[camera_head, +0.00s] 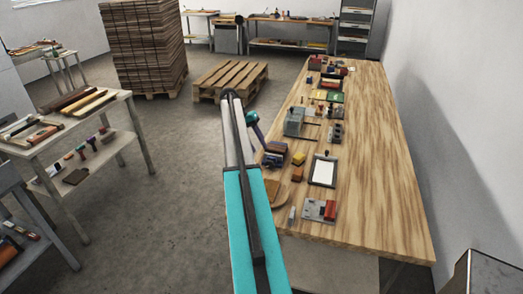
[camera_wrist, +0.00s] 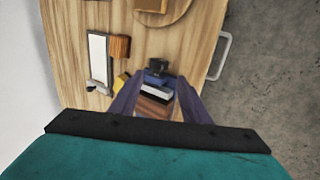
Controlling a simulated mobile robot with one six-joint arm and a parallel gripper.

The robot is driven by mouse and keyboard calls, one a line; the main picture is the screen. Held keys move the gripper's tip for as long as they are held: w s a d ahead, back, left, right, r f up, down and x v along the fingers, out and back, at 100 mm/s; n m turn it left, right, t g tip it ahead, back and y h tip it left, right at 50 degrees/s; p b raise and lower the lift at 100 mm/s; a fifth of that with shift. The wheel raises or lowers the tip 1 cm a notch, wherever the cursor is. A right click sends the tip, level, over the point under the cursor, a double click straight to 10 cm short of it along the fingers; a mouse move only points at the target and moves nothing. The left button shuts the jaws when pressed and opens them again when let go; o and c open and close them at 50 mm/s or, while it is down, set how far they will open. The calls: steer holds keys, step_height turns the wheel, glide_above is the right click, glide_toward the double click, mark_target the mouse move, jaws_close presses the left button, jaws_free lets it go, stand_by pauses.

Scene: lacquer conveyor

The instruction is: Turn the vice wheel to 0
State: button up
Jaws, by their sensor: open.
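A small blue vice (camera_head: 272,157) sits near the left edge of the wooden workbench in the head view, partly beside my arm. In the wrist view the blue vice (camera_wrist: 154,79) lies between and just beyond my fingertips, with a dark part on its far side that may be the wheel. Its number marks are too small to read. My gripper (camera_wrist: 160,82) is open, its two fingers spread on either side of the vice area. I cannot tell whether a finger touches it. Brown and pale pieces show between the fingers.
The workbench (camera_head: 375,150) holds a white-faced board (camera_head: 323,171), an orange block (camera_head: 298,174), a yellow block (camera_head: 299,158), and a grey-and-red fixture (camera_head: 320,210). A grey handle (camera_wrist: 222,55) juts from the bench edge. Open floor lies left of the bench.

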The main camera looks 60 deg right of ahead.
steer(key=shift+v, duration=1.15)
steer(key=shift+a+f, duration=0.1)
steer(key=a+f+n+b, duration=0.3)
steer(key=a+f+n, duration=0.4)
steer(key=a+f, duration=2.65)
steer(key=s+a+f+n+b, duration=0.1)
steer(key=s+a+f, duration=0.25)
steer(key=a, duration=0.35)
steer(key=s+a+f+n+y, duration=0.1)
steer(key=s+a+f+n, duration=0.2)
steer(key=a, duration=0.4)
steer(key=s+a+f+b, duration=0.1)
steer(key=s+a+f, duration=0.3)
steer(key=s+a, duration=0.15)
steer(key=s+a+f+n, duration=0.1)
steer(key=s+a+f, duration=0.1)
steer(key=s+a, duration=0.4)
steer(key=s+a+f+n+b, duration=0.1)
steer(key=s+a+f+n, duration=0.1)
steer(key=s+a, duration=0.5)
steer(key=shift+s+f+n+y, duration=0.3)
steer(key=shift+s+f, duration=0.1)
steer(key=shift+s, duration=0.7)
